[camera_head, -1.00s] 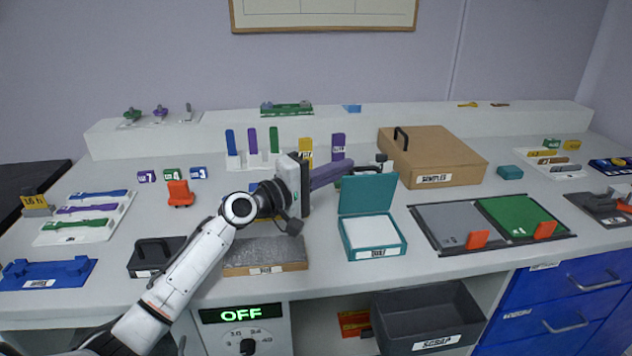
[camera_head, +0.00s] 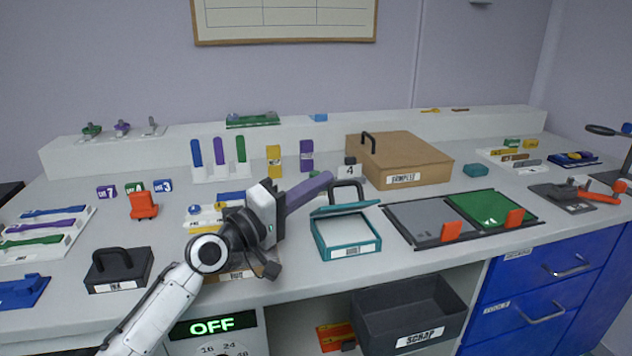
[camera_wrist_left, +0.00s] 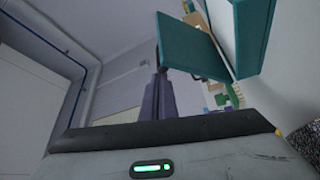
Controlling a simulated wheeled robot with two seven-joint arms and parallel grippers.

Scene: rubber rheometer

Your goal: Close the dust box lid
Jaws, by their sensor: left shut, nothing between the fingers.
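The teal dust box (camera_head: 350,249) stands on the bench right of my left arm, with a pale inside showing. Its teal lid (camera_head: 345,208) is hinged at the back and now tilts low over the rear of the box, partly open. In the left wrist view the lid (camera_wrist_left: 190,50) and the box (camera_wrist_left: 248,35) show at the upper right. My left gripper (camera_head: 326,180) is shut and empty; its purple fingers reach to just behind and above the lid's left side. They show in the left wrist view too (camera_wrist_left: 158,97). Whether they touch the lid I cannot tell. My right gripper is not in view.
A brown samples box (camera_head: 400,160) stands behind to the right. Grey and green mats (camera_head: 427,222) with orange handles lie right of the dust box. A black handled block (camera_head: 120,268) is left of my arm. A grey scrap bin (camera_head: 410,315) sits below the bench.

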